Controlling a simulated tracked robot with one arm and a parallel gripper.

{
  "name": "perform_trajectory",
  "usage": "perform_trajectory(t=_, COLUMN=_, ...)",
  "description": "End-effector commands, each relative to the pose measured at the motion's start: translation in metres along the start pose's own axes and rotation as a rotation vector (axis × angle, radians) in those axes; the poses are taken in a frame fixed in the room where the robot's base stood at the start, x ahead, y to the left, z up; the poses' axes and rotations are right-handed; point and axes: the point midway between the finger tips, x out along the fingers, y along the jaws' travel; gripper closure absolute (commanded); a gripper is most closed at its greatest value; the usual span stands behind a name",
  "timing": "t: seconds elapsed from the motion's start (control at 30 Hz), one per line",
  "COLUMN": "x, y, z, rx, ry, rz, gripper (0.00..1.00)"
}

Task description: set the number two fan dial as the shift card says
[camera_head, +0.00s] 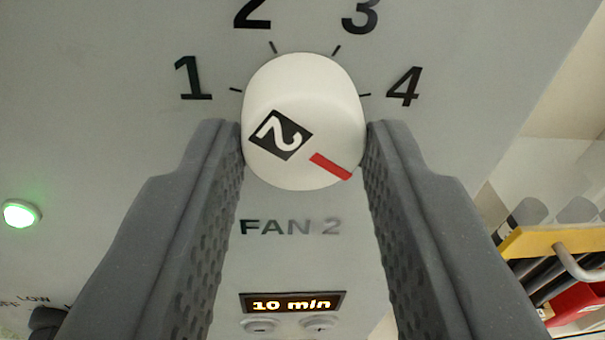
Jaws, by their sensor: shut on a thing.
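The fan two dial (290,88) is a round white knob on the grey panel, above the words FAN 2. Tick marks for 1, 2, 3 and 4 run around its upper side. Its red pointer bar (331,167) lies at the lower right, below the 4 mark and not on any mark. A black plate (280,135) with a white 2 on its face sits tilted. My gripper (304,140) is shut on the dial, one finger on its left side and one on its right. No shift card shows.
A display (292,304) reads 10 min below, with two round buttons under it. A lit green lamp (20,213) is at the left. Another dark knob shows partly at lower left. A yellow-edged rack (555,241) with dark rods is at right.

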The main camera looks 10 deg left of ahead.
Motion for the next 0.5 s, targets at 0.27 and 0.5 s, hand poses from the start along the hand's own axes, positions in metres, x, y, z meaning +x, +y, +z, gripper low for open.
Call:
perform_trajectory(t=0.27, x=-0.0002, y=-0.0001, z=0.0036, rx=0.002, ry=-0.007, rz=0.000, gripper=0.54)
perform_trajectory(t=0.5, x=-0.0001, y=0.0000, z=0.0017, rx=0.001, ry=-0.004, rz=0.000, gripper=0.46)
